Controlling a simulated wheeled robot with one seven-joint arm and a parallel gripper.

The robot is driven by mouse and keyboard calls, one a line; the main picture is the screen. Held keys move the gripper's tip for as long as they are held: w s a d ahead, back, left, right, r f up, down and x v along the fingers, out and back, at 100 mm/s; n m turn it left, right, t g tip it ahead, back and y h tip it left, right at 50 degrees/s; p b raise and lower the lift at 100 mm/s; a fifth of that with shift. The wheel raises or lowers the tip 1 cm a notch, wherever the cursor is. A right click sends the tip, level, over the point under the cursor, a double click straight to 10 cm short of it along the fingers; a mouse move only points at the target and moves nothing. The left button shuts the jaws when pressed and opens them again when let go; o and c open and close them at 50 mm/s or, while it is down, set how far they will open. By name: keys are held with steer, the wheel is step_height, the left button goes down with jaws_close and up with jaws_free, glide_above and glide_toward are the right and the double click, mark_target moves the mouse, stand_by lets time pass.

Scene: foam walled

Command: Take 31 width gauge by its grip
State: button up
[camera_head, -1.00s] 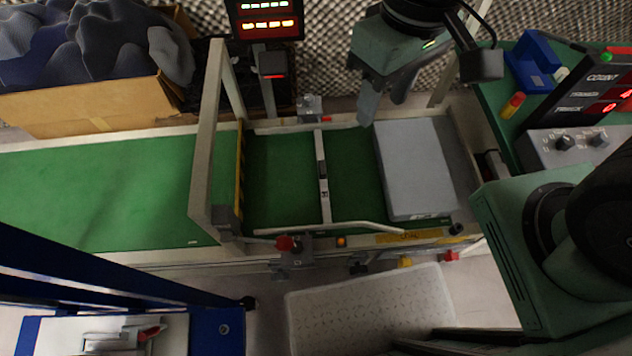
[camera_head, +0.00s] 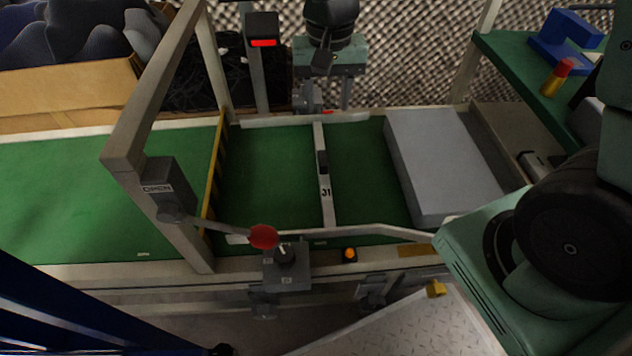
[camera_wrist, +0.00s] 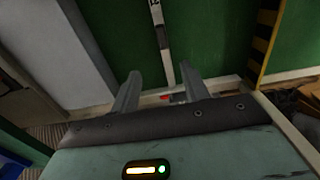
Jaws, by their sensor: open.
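The 31 width gauge (camera_head: 326,204) is a pale bar lying across the green belt, with "31" near its front end. Its dark grip (camera_head: 322,162) stands on the bar around mid-length. My gripper (camera_head: 326,100) is open and empty at the back edge of the belt, behind the far end of the gauge, pointing down. In the wrist view the fingers (camera_wrist: 159,76) are apart. There the gauge (camera_wrist: 164,62) runs between and beyond the fingertips, with its dark grip (camera_wrist: 160,36) further up. The fingers appear apart from the grip.
A grey block (camera_head: 440,165) lies on the belt right of the gauge. A yellow-black striped edge and a pale frame (camera_head: 150,110) stand to the left. A red-knobbed lever (camera_head: 263,237) and a control box (camera_head: 287,266) are at the front rail. The belt around the gauge is clear.

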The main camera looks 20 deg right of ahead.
mark_target(323, 157)
step_height(323, 157, down, 12)
steer(key=b, duration=0.5)
steer(key=shift+f, duration=0.1)
steer(key=f+b, duration=0.2)
steer(key=f, duration=0.1)
steer(key=f+b, duration=0.2)
steer(key=shift+s+a+f, duration=0.1)
steer(key=shift+a, duration=0.25)
steer(key=shift+c, duration=0.3)
jaws_close()
